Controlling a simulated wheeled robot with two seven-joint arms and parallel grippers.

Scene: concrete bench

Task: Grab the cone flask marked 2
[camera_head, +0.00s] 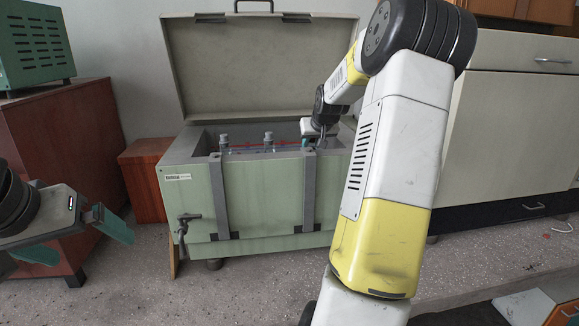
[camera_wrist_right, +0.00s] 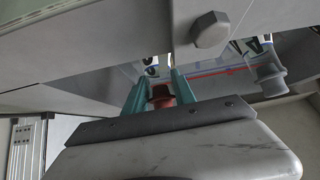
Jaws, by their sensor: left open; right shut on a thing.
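My right gripper (camera_wrist_right: 160,92) is shut on a red piece (camera_wrist_right: 162,97), seen between its two teal fingers in the right wrist view. The piece looks like a stopper or neck; the rest of it is hidden, and no number 2 is readable. In the head view my right gripper (camera_head: 308,138) is at the right part of the opening of a pale green chest (camera_head: 262,195). No whole cone flask can be made out. My left gripper (camera_head: 78,241) is at the far left, empty, its teal fingers wide apart.
The chest's lid (camera_head: 265,65) stands open behind it. A brown cabinet (camera_head: 60,150) stands left, a pale cabinet (camera_head: 510,130) right. Bare floor (camera_head: 240,290) lies in front.

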